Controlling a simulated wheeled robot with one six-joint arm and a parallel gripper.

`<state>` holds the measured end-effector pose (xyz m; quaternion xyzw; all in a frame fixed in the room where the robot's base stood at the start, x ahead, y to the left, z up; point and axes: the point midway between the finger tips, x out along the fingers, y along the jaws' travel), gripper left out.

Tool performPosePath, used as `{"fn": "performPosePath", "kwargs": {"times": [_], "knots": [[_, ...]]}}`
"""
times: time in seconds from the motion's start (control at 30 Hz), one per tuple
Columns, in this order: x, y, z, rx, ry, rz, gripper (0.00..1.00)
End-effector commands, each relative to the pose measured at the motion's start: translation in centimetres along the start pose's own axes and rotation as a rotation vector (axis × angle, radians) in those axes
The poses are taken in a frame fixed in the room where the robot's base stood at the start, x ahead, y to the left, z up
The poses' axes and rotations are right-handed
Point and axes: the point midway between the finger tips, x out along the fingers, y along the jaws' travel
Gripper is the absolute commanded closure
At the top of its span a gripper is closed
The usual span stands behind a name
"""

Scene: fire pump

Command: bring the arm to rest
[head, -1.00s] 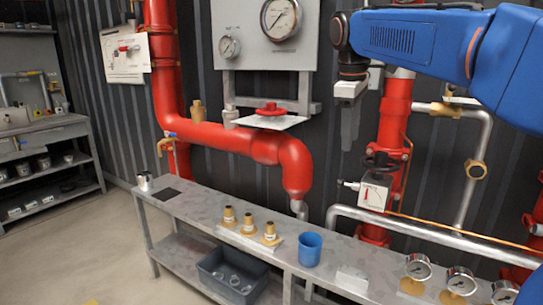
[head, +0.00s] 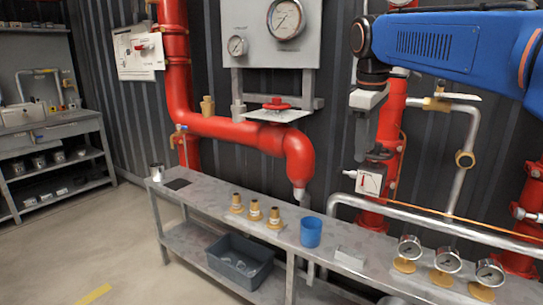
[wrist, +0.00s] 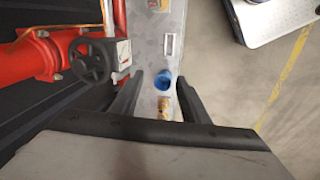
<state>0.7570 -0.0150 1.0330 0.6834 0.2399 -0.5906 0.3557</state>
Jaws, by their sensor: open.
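My blue arm (head: 440,45) reaches in from the upper right in the head view. My gripper (head: 365,135) hangs below its wrist, in front of the red vertical pipe and above the bench. In the wrist view my gripper (wrist: 163,95) has its two dark fingers spread apart with nothing held between them. The blue cup (wrist: 162,81) and a brass fitting (wrist: 163,108) show through the gap, on the bench well below. The fingertips are hard to make out in the head view.
The grey bench (head: 335,235) carries brass fittings (head: 255,212), the blue cup (head: 311,232) and several gauges (head: 447,258). A dark crate (head: 240,262) sits on its lower shelf. A red valve (head: 276,104) and pressure gauge (head: 286,19) are left of my gripper. The floor (head: 110,235) at left is clear.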

Motion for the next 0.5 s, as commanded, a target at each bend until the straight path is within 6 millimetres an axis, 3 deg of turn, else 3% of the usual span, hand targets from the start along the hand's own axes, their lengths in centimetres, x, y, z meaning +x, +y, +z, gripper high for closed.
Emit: {"fn": "performPosePath", "kwargs": {"times": [0.27, 0.5], "knots": [[2.1, -3.0, 4.2, 0.132, 0.037, 0.009, 0.58], [6.3, -7.8, 10.0, 0.335, 0.094, 0.019, 0.58]]}}
